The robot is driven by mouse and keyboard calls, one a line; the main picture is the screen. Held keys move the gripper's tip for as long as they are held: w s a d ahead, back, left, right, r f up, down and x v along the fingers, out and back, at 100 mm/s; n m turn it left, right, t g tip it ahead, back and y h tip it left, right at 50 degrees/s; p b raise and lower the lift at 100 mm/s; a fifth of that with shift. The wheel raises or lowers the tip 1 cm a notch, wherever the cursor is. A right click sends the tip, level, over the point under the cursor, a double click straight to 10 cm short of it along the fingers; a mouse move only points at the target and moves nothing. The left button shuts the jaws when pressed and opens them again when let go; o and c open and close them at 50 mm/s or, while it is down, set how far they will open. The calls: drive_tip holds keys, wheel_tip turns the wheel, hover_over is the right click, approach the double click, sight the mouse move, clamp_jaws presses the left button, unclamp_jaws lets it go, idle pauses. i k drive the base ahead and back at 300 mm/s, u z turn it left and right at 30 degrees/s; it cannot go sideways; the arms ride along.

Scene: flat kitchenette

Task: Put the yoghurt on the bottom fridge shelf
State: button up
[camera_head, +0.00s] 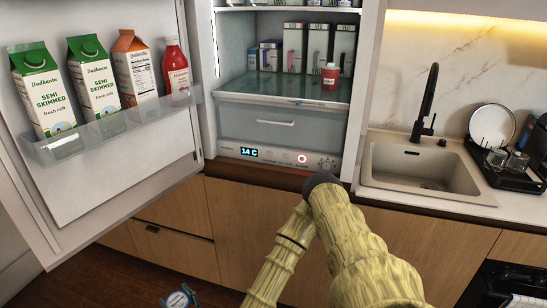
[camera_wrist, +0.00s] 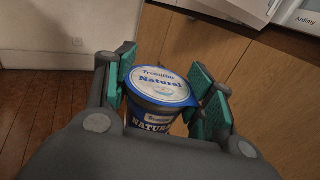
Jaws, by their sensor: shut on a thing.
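The yoghurt is a dark blue tub (camera_wrist: 150,118) with a white and blue lid marked "Natural". My gripper (camera_wrist: 171,100) is shut on it, with a green-padded finger on each side. The tub's lower part is hidden by the gripper body. In the head view the yoghurt (camera_head: 180,299) shows at the bottom edge, low over the floor and well below the fridge. The fridge stands open.
The open fridge door (camera_head: 110,175) reaches out at the left, with milk cartons and a red bottle in its rack (camera_head: 110,132). The shelf's front left is clear. A sink (camera_head: 420,172) and dish rack (camera_head: 505,170) are at the right.

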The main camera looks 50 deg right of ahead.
sight(292, 88)
drive_tip(key=i, duration=1.3)
drive_tip(key=z, duration=2.65)
